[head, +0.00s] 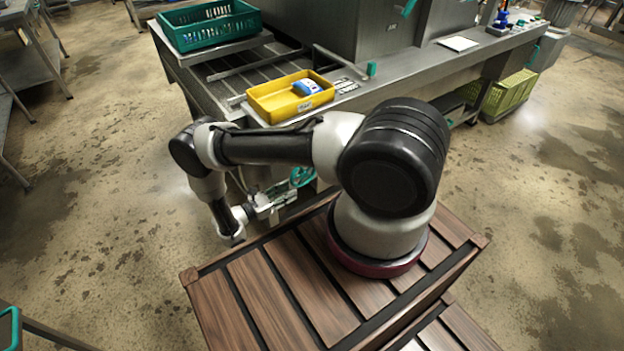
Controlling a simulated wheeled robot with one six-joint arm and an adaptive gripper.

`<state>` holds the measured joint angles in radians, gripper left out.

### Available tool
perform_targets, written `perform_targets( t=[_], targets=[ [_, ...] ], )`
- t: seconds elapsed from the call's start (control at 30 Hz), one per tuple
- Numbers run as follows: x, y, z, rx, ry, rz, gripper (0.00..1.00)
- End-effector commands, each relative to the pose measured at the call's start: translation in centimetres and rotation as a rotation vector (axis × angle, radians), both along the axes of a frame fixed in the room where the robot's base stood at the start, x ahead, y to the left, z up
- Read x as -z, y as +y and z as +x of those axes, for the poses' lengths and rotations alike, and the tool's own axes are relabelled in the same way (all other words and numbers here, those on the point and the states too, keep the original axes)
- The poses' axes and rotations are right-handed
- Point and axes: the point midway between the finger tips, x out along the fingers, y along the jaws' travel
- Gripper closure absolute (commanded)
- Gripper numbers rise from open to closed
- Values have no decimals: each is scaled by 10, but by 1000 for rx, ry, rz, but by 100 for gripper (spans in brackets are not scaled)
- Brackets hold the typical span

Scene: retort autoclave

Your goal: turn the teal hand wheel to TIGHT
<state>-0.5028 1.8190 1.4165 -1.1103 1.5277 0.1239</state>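The teal hand wheel (302,177) is low on the front of the steel machine, below the yellow tray, and partly hidden behind my arm. Only part of its rim shows. My gripper (284,193) is just left of the wheel and points toward it. The fingers look close to the rim, but I cannot tell whether they touch it. They are too small and overlapped to show whether they are open or shut. No TIGHT marking is readable.
A yellow tray (262,103) holding a blue and white item (306,87) sits on the steel bench above the wheel. A green crate (188,37) stands at the back left. A yellow-green crate (512,91) is under the bench at right. Open floor (100,190) lies left.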

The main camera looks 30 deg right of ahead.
Motion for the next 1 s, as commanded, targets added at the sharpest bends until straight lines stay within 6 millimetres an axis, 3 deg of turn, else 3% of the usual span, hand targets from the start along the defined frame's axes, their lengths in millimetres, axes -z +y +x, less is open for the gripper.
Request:
perform_targets(
  t=[0.13,0.5,0.87,0.9,1.0],
  targets=[
    [1,-11,0,-1,2,-2,65],
    [0,-69,2,1,1,-2,65],
    [1,-78,3,-2,1,-1,65],
    [1,-78,3,-2,1,-1,66],
    [1,-78,3,-2,1,-1,85]
  ],
)
